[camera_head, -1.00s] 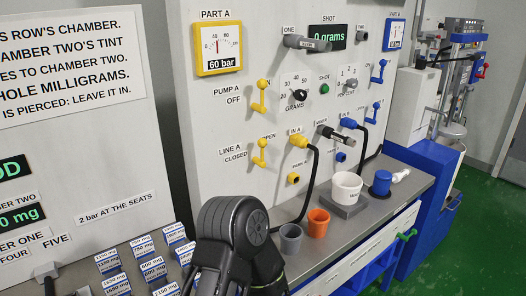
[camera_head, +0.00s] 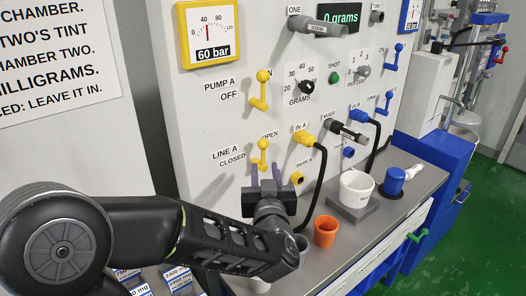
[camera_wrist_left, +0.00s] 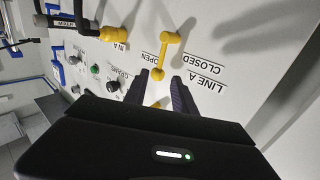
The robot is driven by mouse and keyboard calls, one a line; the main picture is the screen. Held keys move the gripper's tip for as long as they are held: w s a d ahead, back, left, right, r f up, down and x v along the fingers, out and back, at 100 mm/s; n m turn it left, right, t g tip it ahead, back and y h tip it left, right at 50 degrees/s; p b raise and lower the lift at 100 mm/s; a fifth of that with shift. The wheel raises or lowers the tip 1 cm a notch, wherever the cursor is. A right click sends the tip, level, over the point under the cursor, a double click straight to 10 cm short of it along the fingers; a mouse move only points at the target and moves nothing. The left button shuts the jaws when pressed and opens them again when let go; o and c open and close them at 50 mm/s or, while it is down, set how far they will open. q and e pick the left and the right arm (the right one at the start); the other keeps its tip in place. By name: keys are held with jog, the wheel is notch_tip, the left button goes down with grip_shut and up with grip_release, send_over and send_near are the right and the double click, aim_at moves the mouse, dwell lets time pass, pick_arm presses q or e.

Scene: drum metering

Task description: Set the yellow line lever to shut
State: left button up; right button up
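The yellow line lever (camera_head: 262,152) is on the white panel by the LINE A label. Its ball end points up, towards OPEN; CLOSED is printed to its left. My left gripper (camera_head: 265,172) is just in front of and below it, fingers pointing at the panel. In the left wrist view the panel appears upside down, and the lever (camera_wrist_left: 168,50) has its knob near the gap between the two spread fingertips (camera_wrist_left: 159,79). The fingers are open; I cannot tell whether they touch the lever. My right gripper is not in view.
A similar yellow pump lever (camera_head: 261,90) is above. The yellow IN A plug (camera_head: 304,139) with its black hose is to the right. An orange cup (camera_head: 325,231), a grey cup and a white pot (camera_head: 356,190) stand on the bench below.

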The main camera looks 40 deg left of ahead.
aim_at(263, 152)
pick_arm(q)
jog(key=shift+p+x, duration=0.55)
jog(key=shift+x, duration=3.45)
jog(key=shift+f, duration=0.1)
jog(key=shift+c, duration=0.2)
grip_shut()
